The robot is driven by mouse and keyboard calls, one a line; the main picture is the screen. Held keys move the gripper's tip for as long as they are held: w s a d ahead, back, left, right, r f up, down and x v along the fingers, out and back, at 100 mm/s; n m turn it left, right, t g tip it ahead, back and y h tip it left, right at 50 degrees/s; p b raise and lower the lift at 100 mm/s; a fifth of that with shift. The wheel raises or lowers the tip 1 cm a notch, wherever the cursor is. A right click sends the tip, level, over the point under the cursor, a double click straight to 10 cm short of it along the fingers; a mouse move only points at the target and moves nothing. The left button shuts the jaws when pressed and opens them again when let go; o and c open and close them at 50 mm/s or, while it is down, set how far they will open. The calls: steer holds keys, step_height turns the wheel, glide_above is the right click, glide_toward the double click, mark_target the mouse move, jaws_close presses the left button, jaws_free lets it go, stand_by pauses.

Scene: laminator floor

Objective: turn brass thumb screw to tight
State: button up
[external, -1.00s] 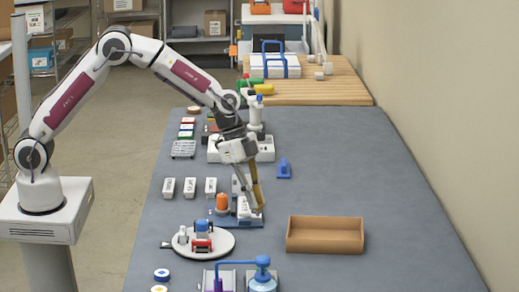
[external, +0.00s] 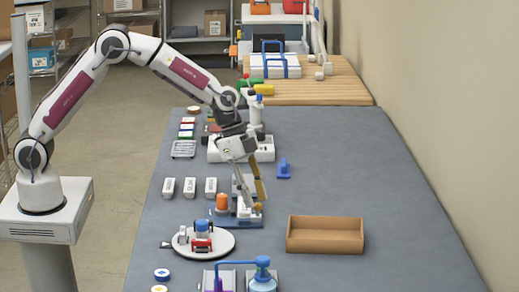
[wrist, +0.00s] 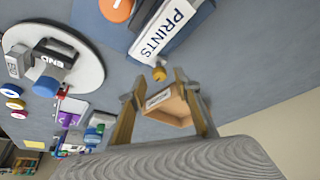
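The brass thumb screw (wrist: 159,73) is a small round knob at the edge of a blue-based device with a white PRINTS label (wrist: 163,26) in the wrist view. In the external view the screw (external: 257,207) shows small at the right end of that device (external: 238,218). My gripper (wrist: 160,84) is open, with its two brass-coloured fingers apart and the screw near their tips, roughly between them. I cannot tell if either finger touches it. In the external view my gripper (external: 264,198) points down just above the screw. The screw's turn position is too small to read.
An orange knob (external: 222,201) stands on the device's left. A white round plate (external: 222,248) with small fixtures lies in front, and a blue-topped pump bottle (external: 262,279) is nearer. A brown open tray (external: 325,246) sits to the right. The table between tray and wall is clear.

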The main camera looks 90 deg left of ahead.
steer(key=v, duration=1.1)
steer(key=shift+n, duration=0.3)
steer(key=s+r+n+t+y, duration=0.1)
steer(key=s+r+n, duration=0.2)
steer(key=s, duration=1.6)
steer(key=s+r+n+t+y, duration=0.1)
steer(key=s+r+n, duration=0.3)
steer(key=s, duration=1.5)
steer(key=shift+d+r+y, duration=0.45)
steer(key=shift+r+y, duration=0.05)
steer(key=shift+r, duration=0.15)
